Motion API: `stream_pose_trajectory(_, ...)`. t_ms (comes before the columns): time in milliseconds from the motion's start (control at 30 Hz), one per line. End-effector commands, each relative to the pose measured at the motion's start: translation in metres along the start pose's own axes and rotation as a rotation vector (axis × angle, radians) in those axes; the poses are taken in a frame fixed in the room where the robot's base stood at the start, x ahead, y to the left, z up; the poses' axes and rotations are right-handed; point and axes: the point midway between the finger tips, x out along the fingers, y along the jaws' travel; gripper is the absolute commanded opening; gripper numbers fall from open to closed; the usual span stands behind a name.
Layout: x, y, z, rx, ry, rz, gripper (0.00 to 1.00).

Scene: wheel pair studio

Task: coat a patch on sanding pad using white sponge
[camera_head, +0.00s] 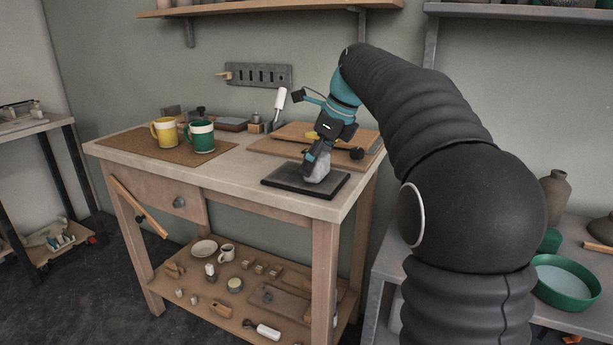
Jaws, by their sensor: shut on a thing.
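The sanding pad (281,178) looks to be the dark flat square at the front right of the wooden workbench top. My gripper (313,157) points down over it, shut on a pale grey-white lump (317,167), which I take to be the white sponge. The sponge's lower end is at the pad's surface, right of its middle; I cannot tell whether it presses on it. The arm comes in from the right. The gripper hides the upper part of the sponge, and no coated patch can be made out on the pad.
Behind the pad lie wooden boards (262,146) with a dark knob beside my gripper. A yellow mug (164,133) and a green mug (201,137) stand on a brown mat (128,146) at the left. The bench top (232,164) between mat and pad is clear. A slotted rack (258,75) hangs behind.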

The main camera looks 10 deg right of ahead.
Motion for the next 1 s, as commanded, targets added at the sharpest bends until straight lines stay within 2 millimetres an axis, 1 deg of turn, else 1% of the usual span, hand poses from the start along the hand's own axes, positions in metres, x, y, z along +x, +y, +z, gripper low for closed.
stream_pose_trajectory(267,-0.001,0.000,-0.002,0.000,0.000,0.001,0.38)
stream_pose_trajectory(367,-0.003,0.000,-0.007,0.001,0.000,0.000,0.38)
stream_pose_trajectory(733,-0.018,0.000,-0.037,0.001,-0.001,-0.001,0.38)
stream_pose_trajectory(833,-0.020,0.000,-0.041,0.000,-0.001,-0.001,0.38)
stream_pose_trajectory(1000,-0.020,0.000,-0.041,-0.001,-0.001,-0.001,0.38)
